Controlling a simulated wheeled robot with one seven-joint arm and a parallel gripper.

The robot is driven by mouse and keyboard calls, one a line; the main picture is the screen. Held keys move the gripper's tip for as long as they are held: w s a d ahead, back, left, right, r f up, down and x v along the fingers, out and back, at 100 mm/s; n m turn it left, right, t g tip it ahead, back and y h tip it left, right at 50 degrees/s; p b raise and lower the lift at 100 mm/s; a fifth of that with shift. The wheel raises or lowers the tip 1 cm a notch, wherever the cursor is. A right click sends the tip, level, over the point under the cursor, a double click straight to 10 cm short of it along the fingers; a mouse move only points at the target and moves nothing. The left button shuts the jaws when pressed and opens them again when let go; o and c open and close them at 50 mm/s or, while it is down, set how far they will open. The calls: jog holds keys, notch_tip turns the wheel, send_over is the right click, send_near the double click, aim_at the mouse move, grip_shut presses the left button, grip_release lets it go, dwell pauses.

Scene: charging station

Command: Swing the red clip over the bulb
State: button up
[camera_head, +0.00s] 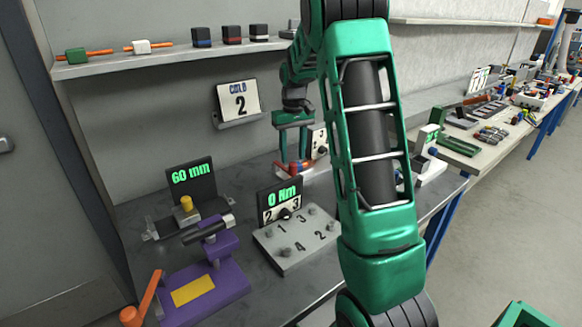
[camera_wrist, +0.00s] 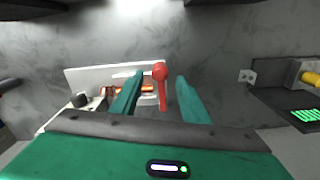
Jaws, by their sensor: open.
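The red clip (camera_wrist: 161,88) is a red arm with a round knob, upright between my fingers in the wrist view. Red parts of its fixture (camera_head: 288,171) show below my gripper in the head view. My gripper (camera_wrist: 159,77) is open, with one teal finger on each side of the clip; I cannot tell whether either touches it. In the head view my gripper (camera_head: 293,148) points down at the back of the bench. An orange strip (camera_wrist: 147,87) lies behind the fingers on a white fixture (camera_wrist: 85,76). I cannot make out the bulb for sure.
A 60 mm display (camera_head: 191,173) is at left. A COLD 2 sign (camera_head: 238,101) hangs on the wall under the shelf (camera_head: 180,58).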

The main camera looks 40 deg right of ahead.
aim_at(293, 163)
jog(key=shift+f, duration=2.6)
jog(key=shift+c, duration=0.7)
grip_shut()
